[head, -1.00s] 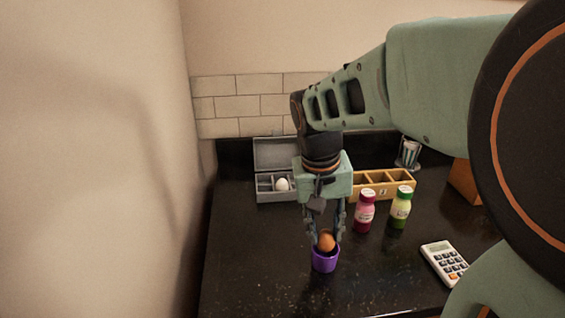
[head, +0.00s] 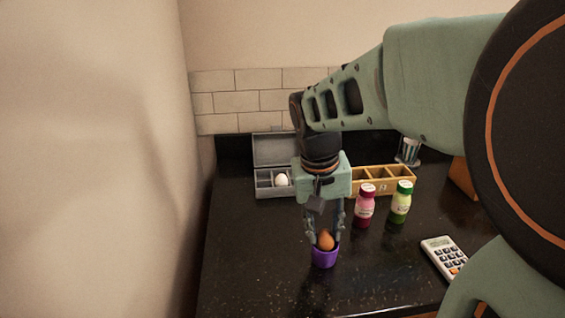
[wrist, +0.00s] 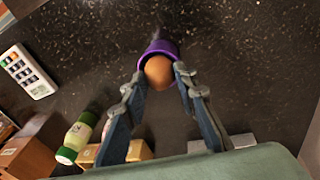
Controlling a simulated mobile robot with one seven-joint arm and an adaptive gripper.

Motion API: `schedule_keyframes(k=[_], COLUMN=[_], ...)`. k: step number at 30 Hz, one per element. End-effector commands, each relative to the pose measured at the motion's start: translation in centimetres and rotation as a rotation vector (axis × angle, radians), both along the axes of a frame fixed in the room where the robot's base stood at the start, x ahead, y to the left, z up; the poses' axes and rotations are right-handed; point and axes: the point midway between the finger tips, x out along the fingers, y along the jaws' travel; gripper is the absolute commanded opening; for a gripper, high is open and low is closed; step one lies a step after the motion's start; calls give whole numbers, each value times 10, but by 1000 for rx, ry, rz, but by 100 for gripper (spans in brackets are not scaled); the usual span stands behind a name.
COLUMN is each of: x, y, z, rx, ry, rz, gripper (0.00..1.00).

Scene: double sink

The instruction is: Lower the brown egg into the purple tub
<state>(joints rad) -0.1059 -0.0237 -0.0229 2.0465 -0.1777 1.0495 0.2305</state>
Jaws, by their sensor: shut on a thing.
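The brown egg (head: 326,240) is at the mouth of the purple tub (head: 324,257), its upper part showing above the rim. The tub stands upright on the dark counter. My gripper (head: 325,235) points down and is shut on the egg, with a finger at either side. In the wrist view the egg (wrist: 158,71) lies between the fingertips, in front of the purple tub (wrist: 161,47), whose rim shows around its far side. How deep the egg sits in the tub is hidden.
A grey box (head: 263,192) with a white egg (head: 281,180) and a wooden divided box (head: 399,188) stand behind. A pink bottle (head: 365,206) and a green-capped bottle (head: 401,203) stand right of my gripper. Counter left of the tub is clear.

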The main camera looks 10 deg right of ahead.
Motion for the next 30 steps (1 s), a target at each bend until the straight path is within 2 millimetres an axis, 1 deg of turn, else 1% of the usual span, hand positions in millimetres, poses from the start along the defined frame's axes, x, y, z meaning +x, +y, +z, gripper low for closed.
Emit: schedule_keyframes(k=[19,25,26,30], x=[0,0,0,0], y=[0,0,0,0], z=[-10,-10,-10,-10], rx=[0,0,0,0], ry=[0,0,0,0], rz=[0,0,0,0], gripper=[18,18,28,43])
